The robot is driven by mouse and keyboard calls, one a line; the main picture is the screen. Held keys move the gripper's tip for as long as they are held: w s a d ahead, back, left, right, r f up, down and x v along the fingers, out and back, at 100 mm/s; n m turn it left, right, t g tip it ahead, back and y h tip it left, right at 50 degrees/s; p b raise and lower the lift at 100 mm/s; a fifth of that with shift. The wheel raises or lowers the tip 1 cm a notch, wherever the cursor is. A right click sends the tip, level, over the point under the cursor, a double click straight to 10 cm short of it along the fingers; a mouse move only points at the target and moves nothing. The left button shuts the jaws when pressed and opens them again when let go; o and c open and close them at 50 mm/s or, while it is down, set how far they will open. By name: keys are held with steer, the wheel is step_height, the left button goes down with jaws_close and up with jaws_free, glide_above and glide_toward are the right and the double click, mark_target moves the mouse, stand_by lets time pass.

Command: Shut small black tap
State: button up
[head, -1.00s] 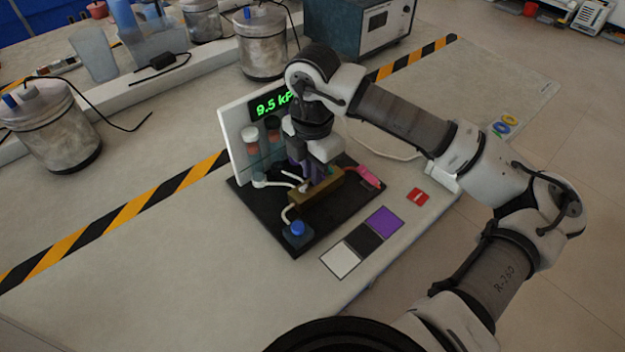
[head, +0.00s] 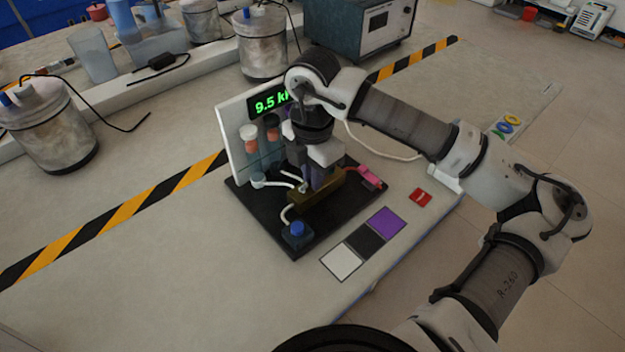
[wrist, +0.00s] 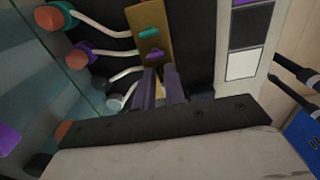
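A brass manifold block (head: 328,192) lies on a black base plate (head: 350,206). In the wrist view the block (wrist: 146,12) carries a green tap (wrist: 150,32) and a purple tap (wrist: 152,57) in a row. I cannot make out the small black tap; my fingers cover the block's near end. My gripper (head: 316,184) points down onto the block. In the wrist view its two dark fingers (wrist: 161,68) stand close together, with a narrow gap, just past the purple tap. Whether something is between them is hidden.
White tubes run from the block to capped vials by an upright panel (head: 233,143) with a green display (head: 268,103) reading 9.5. A blue-topped box (head: 297,235), a pink fitting (head: 369,177), a red piece (head: 420,197) and colour squares (head: 364,239) lie around. The table's front left is clear.

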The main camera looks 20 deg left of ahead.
steer(key=shift+r, duration=0.25)
stand_by(0.4)
jaws_close()
steer(key=m+b, duration=0.3)
steer(key=shift+f, duration=0.25)
steer(key=m+b, duration=0.1)
steer(key=m, duration=0.2)
steer(key=shift+b, duration=0.3)
steer(key=shift+r+m, duration=0.25)
steer(key=shift+m, duration=0.25)
